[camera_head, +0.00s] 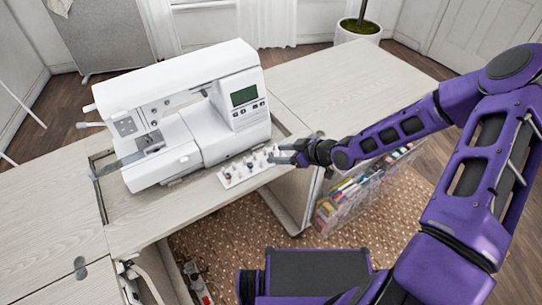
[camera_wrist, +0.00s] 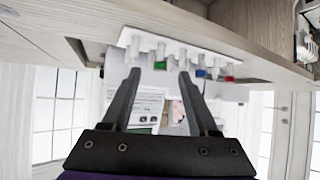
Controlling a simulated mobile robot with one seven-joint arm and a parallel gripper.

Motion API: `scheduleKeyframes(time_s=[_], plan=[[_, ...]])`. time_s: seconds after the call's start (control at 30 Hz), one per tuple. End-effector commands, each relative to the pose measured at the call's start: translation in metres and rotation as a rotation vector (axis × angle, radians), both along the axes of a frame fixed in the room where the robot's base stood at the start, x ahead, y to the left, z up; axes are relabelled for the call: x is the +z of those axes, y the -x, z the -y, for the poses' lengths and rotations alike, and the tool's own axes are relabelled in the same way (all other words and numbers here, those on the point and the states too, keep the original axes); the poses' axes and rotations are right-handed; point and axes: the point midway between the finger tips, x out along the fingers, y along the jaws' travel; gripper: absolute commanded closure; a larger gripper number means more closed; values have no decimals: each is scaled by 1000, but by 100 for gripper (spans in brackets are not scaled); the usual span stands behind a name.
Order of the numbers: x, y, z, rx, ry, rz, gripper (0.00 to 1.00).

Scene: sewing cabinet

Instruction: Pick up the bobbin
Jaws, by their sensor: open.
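Which one is the task's bobbin I cannot tell. My gripper (camera_head: 274,154) is at the rack's right end. Contact is not clear.
The white sewing machine (camera_head: 190,115) stands close behind and left of the rack. The cabinet's right leaf (camera_head: 340,85) is bare. A clear bin of colourful items (camera_head: 365,190) stands below, under my forearm. A potted plant (camera_head: 358,28) is at the back.

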Motion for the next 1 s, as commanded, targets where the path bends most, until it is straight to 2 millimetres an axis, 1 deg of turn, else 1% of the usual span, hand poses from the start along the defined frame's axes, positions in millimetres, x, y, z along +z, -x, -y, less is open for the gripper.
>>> scheduleKeyframes(time_s=[0.1,0.33,0.37,0.4,0.47,0.6,0.7,1.0], plan=[[-6,-5,-8,2,1,1,40],[-6,-6,-8,1,0,1,40],[-6,-6,-8,1,0,1,42],[-6,-5,-8,1,0,1,49],[-6,-5,-8,1,0,1,60],[-6,-5,-8,1,0,1,85],[-6,-5,-8,1,0,1,100],[-6,-5,-8,1,0,1,100]])
